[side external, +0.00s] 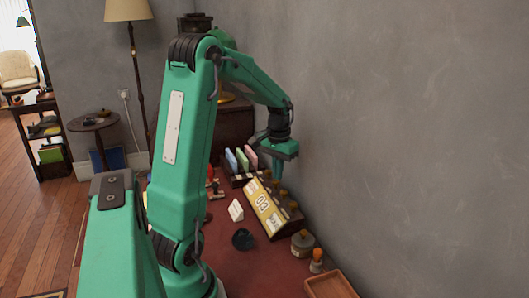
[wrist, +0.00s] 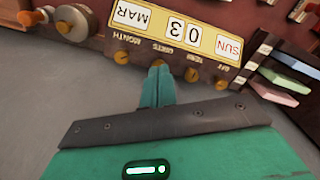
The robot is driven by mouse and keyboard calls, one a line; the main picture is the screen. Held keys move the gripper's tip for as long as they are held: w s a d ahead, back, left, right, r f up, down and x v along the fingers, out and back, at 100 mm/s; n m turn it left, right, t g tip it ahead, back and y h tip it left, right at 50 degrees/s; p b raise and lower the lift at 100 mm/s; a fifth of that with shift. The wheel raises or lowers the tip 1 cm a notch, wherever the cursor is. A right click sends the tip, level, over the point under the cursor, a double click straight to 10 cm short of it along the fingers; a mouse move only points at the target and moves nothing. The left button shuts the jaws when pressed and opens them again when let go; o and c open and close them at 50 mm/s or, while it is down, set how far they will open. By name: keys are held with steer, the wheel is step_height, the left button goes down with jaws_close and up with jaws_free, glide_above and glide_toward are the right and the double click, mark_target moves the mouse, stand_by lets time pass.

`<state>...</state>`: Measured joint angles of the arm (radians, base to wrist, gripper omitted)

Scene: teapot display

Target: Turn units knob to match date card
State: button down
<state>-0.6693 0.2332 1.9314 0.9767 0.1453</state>
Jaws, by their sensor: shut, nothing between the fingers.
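The yellow-faced date display (side external: 266,207) stands on the red surface; its windows show SUN, a two-digit number that looks like 03, and MAR. It appears upside down in the wrist view (wrist: 230,47). Its brass knobs line the edge: month (wrist: 122,57), units (wrist: 157,63), tens (wrist: 191,75) and day (wrist: 220,85). My gripper (wrist: 157,72) is shut and empty, its tips at the units knob and partly covering it; I cannot tell whether they touch. In the side view my gripper (side external: 277,174) is above the display's back. A small white card (side external: 236,210) stands in front; its writing is unreadable.
Pastel boxes (side external: 242,158) stand in a rack behind the display. A dark round dish (side external: 243,239), a jar (side external: 302,243), an orange-topped stamp (side external: 317,260) and a wooden tray (side external: 330,285) lie nearer. The grey wall (side external: 420,140) is close on the right.

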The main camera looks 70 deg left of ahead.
glide_above(280, 202)
steer(key=shift+s+a+f, duration=0.1)
steer(key=shift+s+f, duration=0.05)
steer(key=shift+f, duration=0.95)
steer(key=shift+s+a+f, duration=0.1)
steer(key=shift+s+f, duration=0.05)
steer(key=shift+f, duration=0.9)
steer(key=shift+s+a+f, duration=0.1)
steer(key=shift+s+f, duration=0.05)
steer(key=shift+f, duration=0.95)
steer(key=shift+w, duration=0.3)
steer(key=shift+w+d, duration=0.15)
steer(key=shift+d, duration=0.15)
steer(key=shift+s+d, duration=0.2)
steer(key=shift+s, duration=0.2)
steer(key=shift+r, duration=0.1)
steer(key=shift+r, duration=2.9)
